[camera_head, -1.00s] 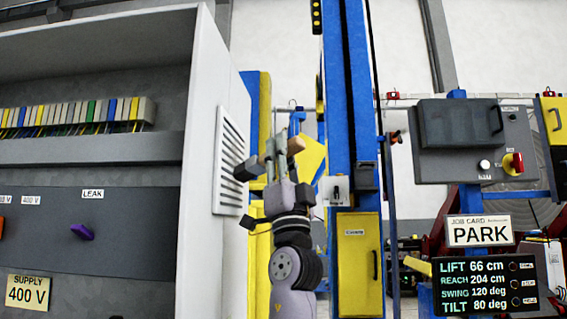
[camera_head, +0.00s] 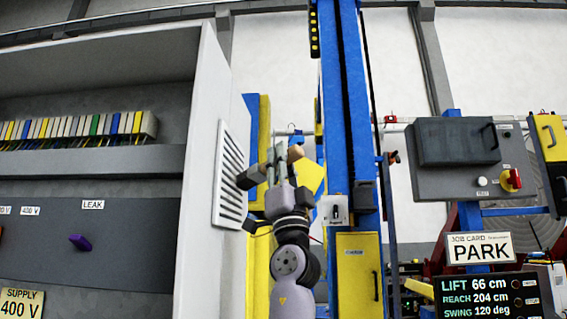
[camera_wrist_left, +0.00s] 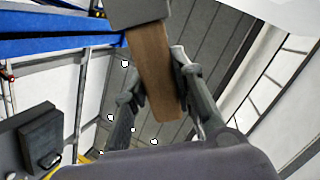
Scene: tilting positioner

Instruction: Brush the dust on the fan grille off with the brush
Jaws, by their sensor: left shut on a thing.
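The fan grille (camera_head: 230,172) is a white slotted panel on the side face of the white cabinet, left of centre in the head view. My left gripper (camera_head: 275,162) is beside it on the right, fingers up, shut on the brush. The brush's dark head (camera_head: 250,177) points left and overlaps the grille's right edge in the picture; I cannot tell whether it touches. In the left wrist view the brown wooden handle (camera_wrist_left: 155,75) sits between the fingers (camera_wrist_left: 158,88), with the dark head at the top. No dust can be made out on the grille. My right gripper is not in view.
The open cabinet (camera_head: 90,240) with its row of coloured terminals fills the left. A blue column (camera_head: 350,130) stands close right of my gripper. A grey control box (camera_head: 460,142) and a display (camera_head: 485,297) are at the right. Small white specks show in the left wrist view.

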